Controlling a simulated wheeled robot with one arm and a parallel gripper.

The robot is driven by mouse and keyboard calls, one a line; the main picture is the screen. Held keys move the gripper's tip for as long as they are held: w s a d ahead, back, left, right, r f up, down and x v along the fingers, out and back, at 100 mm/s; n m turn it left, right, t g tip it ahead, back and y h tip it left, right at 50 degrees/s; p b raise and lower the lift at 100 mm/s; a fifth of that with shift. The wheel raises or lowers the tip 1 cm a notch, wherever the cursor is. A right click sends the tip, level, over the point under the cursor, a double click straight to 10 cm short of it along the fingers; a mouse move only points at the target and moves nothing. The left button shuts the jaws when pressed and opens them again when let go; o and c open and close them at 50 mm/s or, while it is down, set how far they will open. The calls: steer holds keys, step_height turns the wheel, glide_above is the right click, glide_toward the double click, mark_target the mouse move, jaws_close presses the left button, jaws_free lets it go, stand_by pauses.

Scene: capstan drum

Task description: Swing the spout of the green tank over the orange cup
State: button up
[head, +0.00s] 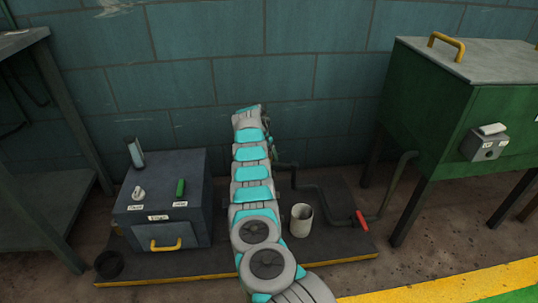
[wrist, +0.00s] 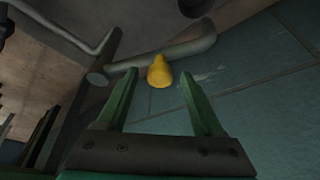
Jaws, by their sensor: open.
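The green tank (head: 430,110) stands on legs at the right in the head view. I cannot tell which part is the spout. In the wrist view my gripper (wrist: 159,75) is open, with green fingers apart. A yellow knob-like piece (wrist: 160,73) shows between the fingertips, by a grey pipe (wrist: 180,46); contact cannot be told. My arm hides the gripper in the head view.
Left of my arm is a dark box (head: 160,215) with a yellow handle and switches. A low platform (head: 340,250) carries the cup and box. A bench frame (head: 60,130) stands far left; a blue-green wall lies behind.

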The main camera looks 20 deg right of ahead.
steer(key=shift+f, duration=0.1)
steer(key=shift+c, duration=0.2)
jaws_close()
stand_by(0.4)
stand_by(0.8)
